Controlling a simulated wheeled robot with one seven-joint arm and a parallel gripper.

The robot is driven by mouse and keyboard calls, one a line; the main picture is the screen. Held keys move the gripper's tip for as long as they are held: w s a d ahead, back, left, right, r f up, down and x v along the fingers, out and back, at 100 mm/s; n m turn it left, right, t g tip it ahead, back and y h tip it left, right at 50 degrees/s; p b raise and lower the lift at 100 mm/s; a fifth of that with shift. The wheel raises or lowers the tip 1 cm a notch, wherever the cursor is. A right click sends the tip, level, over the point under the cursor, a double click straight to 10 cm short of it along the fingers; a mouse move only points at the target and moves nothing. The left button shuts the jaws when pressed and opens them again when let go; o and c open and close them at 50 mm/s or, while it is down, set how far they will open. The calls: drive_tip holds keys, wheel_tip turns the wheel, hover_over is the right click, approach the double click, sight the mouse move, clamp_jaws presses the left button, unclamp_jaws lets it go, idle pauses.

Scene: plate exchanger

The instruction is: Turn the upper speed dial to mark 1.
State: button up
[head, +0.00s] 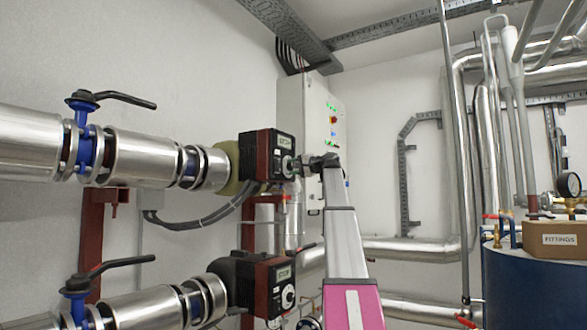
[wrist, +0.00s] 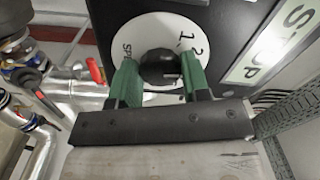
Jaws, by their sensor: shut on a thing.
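The upper speed dial (wrist: 150,25) is a white disc with a black knob (wrist: 158,64), on the dark face of the upper red-and-black pump head (head: 256,157). In the wrist view, marks 1 and 2 show at the upper right of the disc and letters starting "SP" at the left. My gripper (wrist: 159,76) has its green fingers on either side of the knob and is shut on it. Where the knob points cannot be told. In the head view my gripper (head: 296,167) reaches the dial from the right and partly hides it.
A second pump head with its own dial (head: 288,297) sits below. Silver pipes with black-handled valves (head: 83,130) run left. A control cabinet (head: 296,105) stands behind my gripper. A blue drum (head: 520,290) with a box labelled FITTINGS (head: 556,240) is at right.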

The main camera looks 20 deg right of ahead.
drive_tip(key=n, duration=0.5)
drive_tip(key=shift+f+n, duration=0.1)
drive_tip(key=shift+n, duration=2.5)
drive_tip(key=o, duration=0.9)
drive_tip(key=shift+o, duration=0.2)
drive_tip(key=v, duration=1.1)
